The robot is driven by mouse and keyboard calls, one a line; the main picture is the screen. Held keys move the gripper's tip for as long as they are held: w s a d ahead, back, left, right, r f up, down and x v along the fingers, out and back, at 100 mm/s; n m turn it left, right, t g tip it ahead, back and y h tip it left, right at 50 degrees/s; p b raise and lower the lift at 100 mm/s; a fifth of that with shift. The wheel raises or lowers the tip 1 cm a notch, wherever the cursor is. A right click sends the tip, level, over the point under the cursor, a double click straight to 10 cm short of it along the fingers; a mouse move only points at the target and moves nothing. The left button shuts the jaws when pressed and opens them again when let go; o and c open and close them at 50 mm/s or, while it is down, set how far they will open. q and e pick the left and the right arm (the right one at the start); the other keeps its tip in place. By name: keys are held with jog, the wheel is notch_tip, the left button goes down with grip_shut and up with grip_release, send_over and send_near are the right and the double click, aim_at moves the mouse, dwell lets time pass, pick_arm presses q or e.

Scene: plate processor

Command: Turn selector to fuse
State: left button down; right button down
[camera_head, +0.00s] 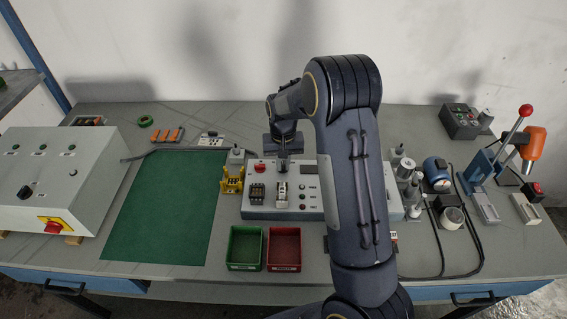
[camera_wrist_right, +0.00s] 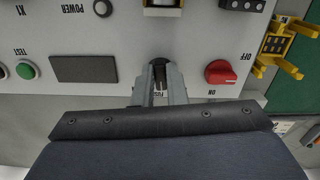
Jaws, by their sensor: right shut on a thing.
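The selector (camera_wrist_right: 158,68) is a small dark knob on the pale panel, with part of a "FUSE" label visible between the fingers in the right wrist view. My right gripper (camera_wrist_right: 160,80) is shut on the knob, one finger on each side. In the head view my right gripper (camera_head: 283,152) reaches down to the back of the grey tester box (camera_head: 285,214), and the knob is hidden there. How far the selector is turned is hard to tell. My left gripper is out of view.
A red OFF/ON knob (camera_wrist_right: 221,72) sits close beside the gripper, with a dark display (camera_wrist_right: 84,69) on the other side. A yellow holder (camera_head: 232,180) stands left of the box. Green (camera_head: 245,230) and red (camera_head: 284,231) bins stand in front. The green mat (camera_head: 165,205) is clear.

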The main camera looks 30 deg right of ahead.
aim_at(283, 167)
jog(key=shift+m, duration=0.7)
jog(key=c, duration=1.5)
grip_release()
jog(key=shift+o, duration=0.2)
jog(key=shift+r, duration=0.1)
notch_tip(283, 167, up, 7)
jog(key=shift+b, duration=0.5)
jog(key=shift+r, duration=0.35)
